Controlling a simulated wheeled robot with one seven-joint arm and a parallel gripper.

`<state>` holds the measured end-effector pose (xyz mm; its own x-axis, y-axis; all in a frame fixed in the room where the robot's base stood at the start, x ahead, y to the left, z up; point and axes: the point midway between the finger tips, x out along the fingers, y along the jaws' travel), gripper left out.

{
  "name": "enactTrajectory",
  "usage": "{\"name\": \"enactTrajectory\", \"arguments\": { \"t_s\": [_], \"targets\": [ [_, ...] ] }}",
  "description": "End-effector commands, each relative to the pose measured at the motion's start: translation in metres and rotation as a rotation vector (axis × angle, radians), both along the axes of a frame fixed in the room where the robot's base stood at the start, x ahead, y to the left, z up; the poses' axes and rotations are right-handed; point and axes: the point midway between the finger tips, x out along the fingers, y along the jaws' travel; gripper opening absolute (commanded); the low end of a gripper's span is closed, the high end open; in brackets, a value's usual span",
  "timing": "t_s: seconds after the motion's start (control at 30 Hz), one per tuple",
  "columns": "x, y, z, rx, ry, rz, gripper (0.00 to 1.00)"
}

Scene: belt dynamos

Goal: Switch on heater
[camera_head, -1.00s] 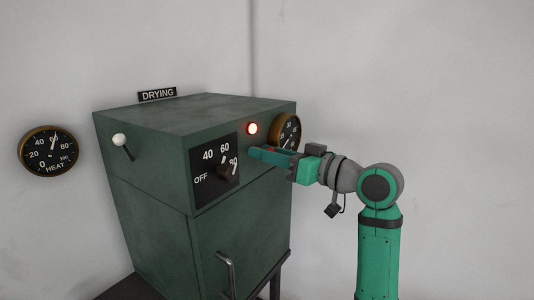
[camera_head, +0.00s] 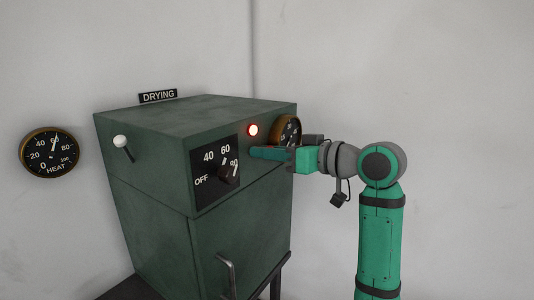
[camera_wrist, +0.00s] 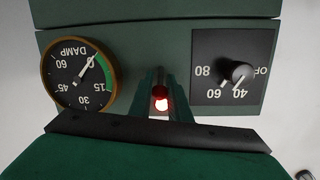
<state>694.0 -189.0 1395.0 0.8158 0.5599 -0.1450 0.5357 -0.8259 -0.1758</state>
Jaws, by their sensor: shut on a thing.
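The green drying cabinet (camera_head: 158,166) has a front panel with a black dial plate and a dark knob (camera_head: 229,174), marked OFF, 40, 60 and 80. A round red lamp (camera_head: 253,130) glows to the right of the plate. My gripper (camera_head: 256,152) is at the panel just below the lamp, and its fingers hide what they hold in the head view. In the wrist view, which is upside down, the fingers close on a small red part (camera_wrist: 160,91) beside the glowing lamp (camera_wrist: 162,105). The knob (camera_wrist: 240,72) stands apart from my fingers.
A brass DAMP gauge (camera_head: 286,131) is on the panel at right, near my wrist. A white-tipped lever (camera_head: 120,142) is on the cabinet's left side. A HEAT gauge (camera_head: 49,153) hangs on the wall. A door handle (camera_head: 228,272) sticks out below.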

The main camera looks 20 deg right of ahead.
Motion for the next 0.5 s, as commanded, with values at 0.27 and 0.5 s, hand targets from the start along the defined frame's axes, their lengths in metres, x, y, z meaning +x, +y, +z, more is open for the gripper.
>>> {"name": "enactTrajectory", "arguments": {
  "t_s": [0.27, 0.5],
  "targets": [
    [0.0000, -0.0010, 0.0005, 0.001, -0.002, -0.002, 0.26],
    [-0.0005, -0.0009, 0.0006, 0.001, -0.002, -0.001, 0.26]
  ]
}}
